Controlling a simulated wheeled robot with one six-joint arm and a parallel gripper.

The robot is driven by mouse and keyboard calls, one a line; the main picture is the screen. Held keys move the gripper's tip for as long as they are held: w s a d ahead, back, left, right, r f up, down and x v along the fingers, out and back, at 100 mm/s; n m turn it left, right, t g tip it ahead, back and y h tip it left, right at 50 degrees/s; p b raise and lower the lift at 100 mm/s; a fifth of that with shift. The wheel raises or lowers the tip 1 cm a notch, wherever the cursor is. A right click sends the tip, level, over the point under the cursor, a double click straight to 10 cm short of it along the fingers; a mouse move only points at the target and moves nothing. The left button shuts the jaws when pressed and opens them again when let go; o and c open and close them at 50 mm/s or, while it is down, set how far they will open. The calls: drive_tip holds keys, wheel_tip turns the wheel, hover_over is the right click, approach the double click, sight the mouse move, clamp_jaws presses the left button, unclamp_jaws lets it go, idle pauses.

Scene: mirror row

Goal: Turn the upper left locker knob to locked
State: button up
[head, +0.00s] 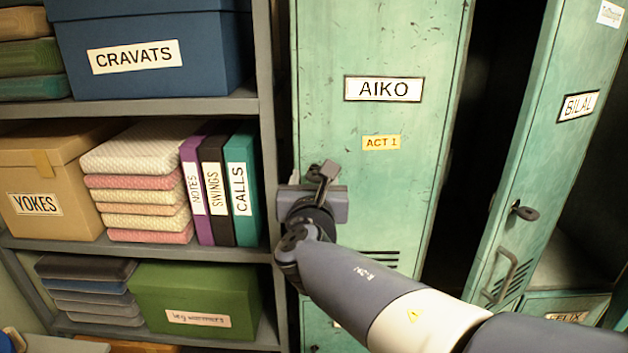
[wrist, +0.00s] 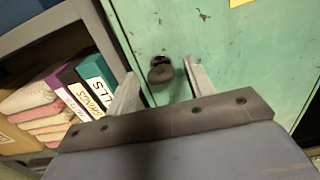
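The upper left locker is the green AIKO door (head: 400,45), which looks shut. Its dark knob (wrist: 161,72) shows in the wrist view near the door's left edge. In the wrist view my gripper (wrist: 159,70) is open, with one finger on each side of the knob. The fingers appear apart from the knob; I cannot tell the exact gap in depth. The knob's rounded grip hangs a little below its dark mount.
A shelf (head: 190,108) with boxes, binders and folded cloth stands close on the left; its upright (head: 264,60) is near my gripper. The BILAL door (head: 545,140) on the right stands ajar, with a dark knob (head: 524,211) and a handle.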

drive_tip(key=c, duration=0.9)
drive_tip(key=shift+f+m+b, duration=0.1)
drive_tip(key=shift+m+b, duration=0.2)
drive_tip(key=shift+b, duration=0.2)
drive_tip(key=m+b, duration=0.2)
drive_tip(key=b, duration=0.1)
drive_tip(key=shift+d+f+m+b, duration=0.1)
drive_tip(key=shift+f+m+b, duration=0.1)
drive_tip(key=shift+m+b, duration=0.1)
drive_tip(key=m+b, duration=1.4)
drive_tip(key=b, duration=0.1)
drive_tip(key=shift+d+m, duration=0.1)
drive_tip(key=shift+m, duration=0.2)
